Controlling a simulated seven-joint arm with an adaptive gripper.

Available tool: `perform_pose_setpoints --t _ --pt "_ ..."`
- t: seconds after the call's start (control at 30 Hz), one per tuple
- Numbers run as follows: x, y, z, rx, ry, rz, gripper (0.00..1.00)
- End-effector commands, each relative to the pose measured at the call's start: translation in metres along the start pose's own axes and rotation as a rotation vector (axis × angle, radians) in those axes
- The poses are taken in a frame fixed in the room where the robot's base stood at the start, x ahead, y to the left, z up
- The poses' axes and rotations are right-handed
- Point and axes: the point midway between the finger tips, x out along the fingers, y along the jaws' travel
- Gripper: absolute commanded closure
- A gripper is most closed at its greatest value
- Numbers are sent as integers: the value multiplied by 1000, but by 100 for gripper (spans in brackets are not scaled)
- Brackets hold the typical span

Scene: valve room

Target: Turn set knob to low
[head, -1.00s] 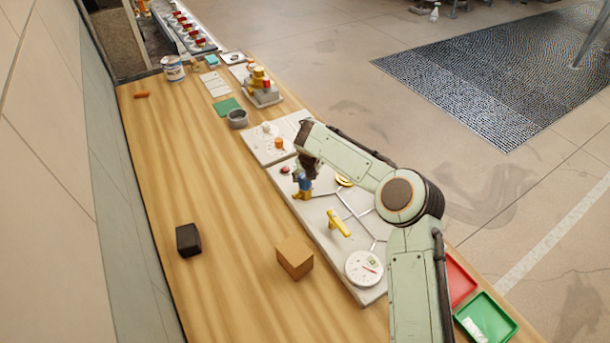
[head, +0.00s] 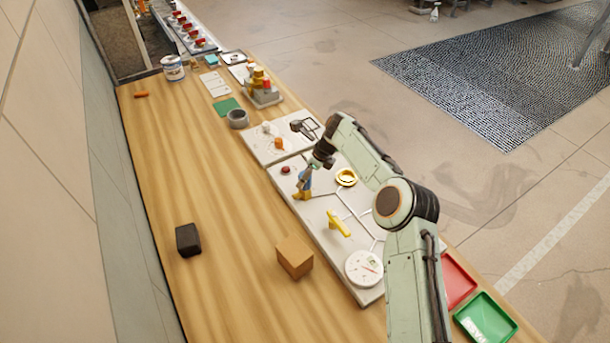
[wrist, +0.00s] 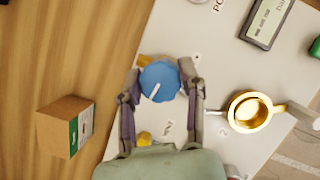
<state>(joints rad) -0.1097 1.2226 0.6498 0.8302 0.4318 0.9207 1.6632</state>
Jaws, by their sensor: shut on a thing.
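The set knob is most likely the round blue knob (wrist: 160,80) with a white pointer line, seen in the wrist view on a pale panel (wrist: 205,30). My gripper (wrist: 160,72) has one finger on each side of it and is shut on it. Yellow parts show at the knob's upper left and below it. In the head view my gripper (head: 305,178) is over the left edge of the panel (head: 320,215), and the knob is mostly hidden there. The markings around the knob are too small and partly covered to read.
A gold round valve (wrist: 250,111) stands to the right of the knob, with a small display (wrist: 267,22) above it. A yellow lever (head: 339,223) and a white gauge (head: 364,268) are on the same panel. A cardboard box (head: 295,257) stands on the bench nearby.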

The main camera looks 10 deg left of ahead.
Motion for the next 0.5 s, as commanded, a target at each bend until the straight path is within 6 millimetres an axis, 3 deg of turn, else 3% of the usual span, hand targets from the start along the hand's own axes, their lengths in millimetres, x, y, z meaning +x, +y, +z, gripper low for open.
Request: perform_pose_setpoints --t 0.2,0.5 --pt "2 0 -1 -180 3 74 98" --pt "2 0 -1 -307 3 128 98"
